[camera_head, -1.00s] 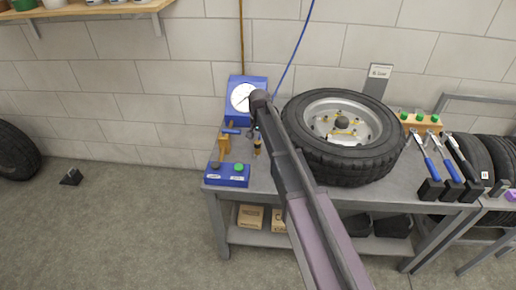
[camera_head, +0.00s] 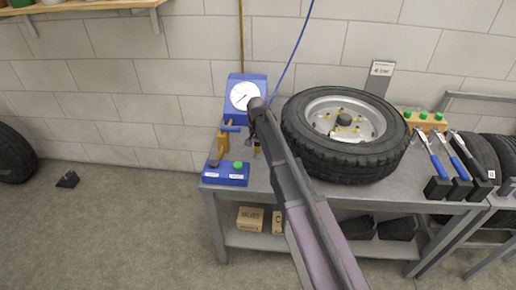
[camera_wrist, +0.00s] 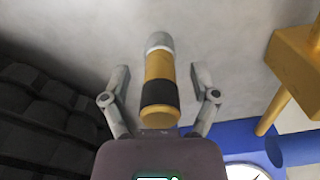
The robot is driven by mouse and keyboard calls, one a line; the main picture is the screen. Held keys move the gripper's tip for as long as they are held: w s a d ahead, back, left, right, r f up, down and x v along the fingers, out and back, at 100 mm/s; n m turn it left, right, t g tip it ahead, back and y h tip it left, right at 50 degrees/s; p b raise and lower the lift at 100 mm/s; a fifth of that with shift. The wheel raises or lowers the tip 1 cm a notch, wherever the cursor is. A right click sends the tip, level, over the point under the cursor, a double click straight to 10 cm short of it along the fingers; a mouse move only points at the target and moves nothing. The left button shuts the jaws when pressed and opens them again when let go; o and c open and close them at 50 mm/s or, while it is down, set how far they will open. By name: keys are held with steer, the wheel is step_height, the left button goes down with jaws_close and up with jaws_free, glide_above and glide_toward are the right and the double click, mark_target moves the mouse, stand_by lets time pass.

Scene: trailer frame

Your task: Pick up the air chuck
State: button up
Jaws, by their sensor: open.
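The air chuck (camera_wrist: 158,92), a yellow cylinder with a black band and a pale metal end, stands between the two fingers of my gripper (camera_wrist: 161,82) in the wrist view. The fingers are open, one on each side, with visible gaps to it. In the head view the chuck (camera_head: 257,149) shows only as a small yellow and dark piece on the workbench (camera_head: 262,180), largely hidden behind my arm. My gripper (camera_head: 251,131) is just above and beside it there, its fingers small and partly hidden.
A wheel with tyre (camera_head: 345,165) lies close on the right. A blue gauge (camera_head: 234,115) stands behind, an orange bracket (camera_head: 223,142) is to the left, and a blue button box (camera_head: 226,180) is in front. Tools with blue handles (camera_head: 440,168) stand far right.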

stand_by(0.5)
jaws_close()
steer(key=shift+r, duration=0.2)
step_height(320, 180, up, 4)
steer(key=p, duration=0.4)
steer(key=shift+f, duration=0.25)
steer(key=s+d, duration=0.2)
steer(key=s, duration=0.5)
steer(key=s+d+r+p, duration=0.1)
steer(key=s+d, duration=0.1)
steer(key=s, duration=0.6)
steer(key=shift+s+d, duration=0.15)
steer(key=shift+d, duration=0.25)
steer(key=shift+a, duration=0.15)
